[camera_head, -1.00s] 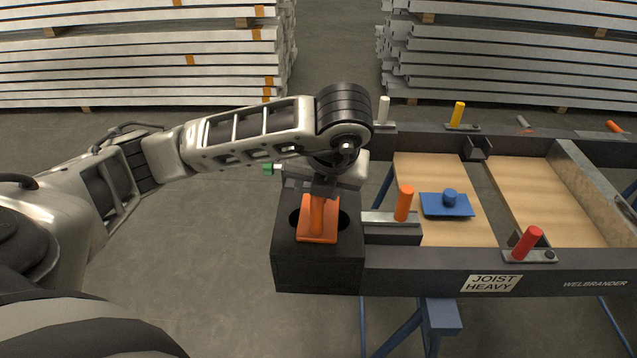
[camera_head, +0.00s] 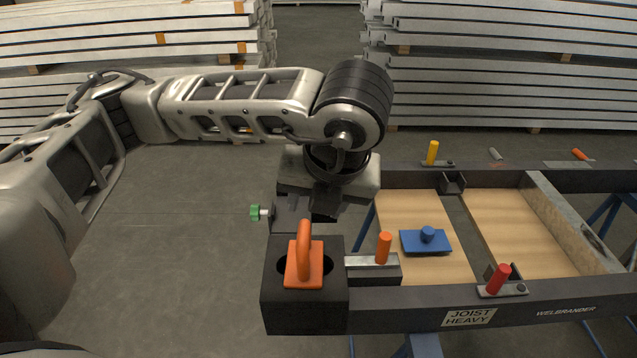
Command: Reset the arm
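My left arm comes in from the left, and its wrist is bent down above the black box at the frame's near left corner. My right gripper is not in view.
The dark frame (camera_head: 415,318) extends right, with orange (camera_head: 383,248), red (camera_head: 499,279) and yellow (camera_head: 432,152) upright handles. A blue plate with a knob (camera_head: 425,242) lies on a wooden panel (camera_head: 400,212). Stacked beams (camera_head: 500,100) stand behind. Floor at left is clear.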

